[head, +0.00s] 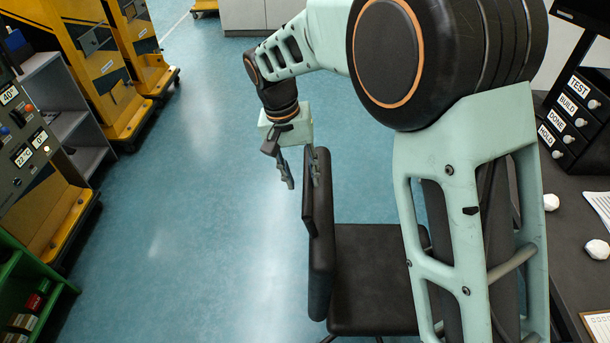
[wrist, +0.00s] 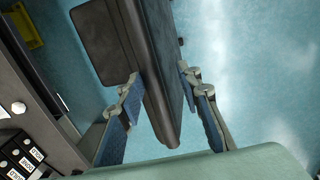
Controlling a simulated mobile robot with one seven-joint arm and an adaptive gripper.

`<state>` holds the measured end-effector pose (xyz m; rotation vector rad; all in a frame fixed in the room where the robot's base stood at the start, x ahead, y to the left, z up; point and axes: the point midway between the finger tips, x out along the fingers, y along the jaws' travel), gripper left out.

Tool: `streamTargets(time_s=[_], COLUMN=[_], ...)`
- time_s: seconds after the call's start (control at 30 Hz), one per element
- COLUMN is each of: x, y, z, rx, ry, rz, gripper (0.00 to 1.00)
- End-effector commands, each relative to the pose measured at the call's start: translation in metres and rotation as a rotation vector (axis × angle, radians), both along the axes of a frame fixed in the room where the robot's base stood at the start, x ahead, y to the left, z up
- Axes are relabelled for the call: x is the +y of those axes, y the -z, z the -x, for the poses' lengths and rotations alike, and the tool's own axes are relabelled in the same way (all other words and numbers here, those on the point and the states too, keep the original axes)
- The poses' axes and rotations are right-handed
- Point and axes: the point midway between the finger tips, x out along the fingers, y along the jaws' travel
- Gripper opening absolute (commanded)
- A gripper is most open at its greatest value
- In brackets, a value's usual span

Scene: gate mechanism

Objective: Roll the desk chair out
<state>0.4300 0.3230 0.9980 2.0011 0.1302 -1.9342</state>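The black desk chair stands upright in the middle of the head view. Its backrest (head: 319,240) is at the left, and its seat (head: 374,285) extends to the right. My gripper (head: 300,175) points down at the top of the backrest with its fingers spread. In the wrist view, the backrest (wrist: 158,85) passes between the two fingers of my gripper (wrist: 164,98); the seat (wrist: 103,45) lies beyond. A gap shows between the left finger and the backrest in the head view; contact on the other side cannot be told. The chair's base is mostly hidden.
A dark desk (head: 575,225) with a labelled drawer unit (head: 575,115) stands to the right of the chair. Yellow cabinets (head: 80,55) and a green shelf (head: 25,285) line the left. The blue floor (head: 200,220) left of the chair is clear.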

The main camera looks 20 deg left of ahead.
Motion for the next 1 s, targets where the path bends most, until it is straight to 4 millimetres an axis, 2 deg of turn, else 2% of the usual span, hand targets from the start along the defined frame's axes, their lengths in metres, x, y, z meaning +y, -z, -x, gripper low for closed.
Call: streamTargets(time_s=[0.27, 0.37, 0.47, 0.8, 1.0], x=[-0.003, -0.002, 0.001, 0.015, 0.019], y=[0.000, -0.006, -0.021, -0.090, -0.113], z=[-0.001, -0.001, -0.001, 0.004, 0.006], rx=[0.000, 0.000, -0.003, -0.002, -0.001], ry=[0.002, 0.002, 0.002, 0.000, 0.000], rz=[0.005, 0.006, 0.004, 0.001, 0.003], gripper=[0.34, 0.34, 0.34, 0.34, 0.34])
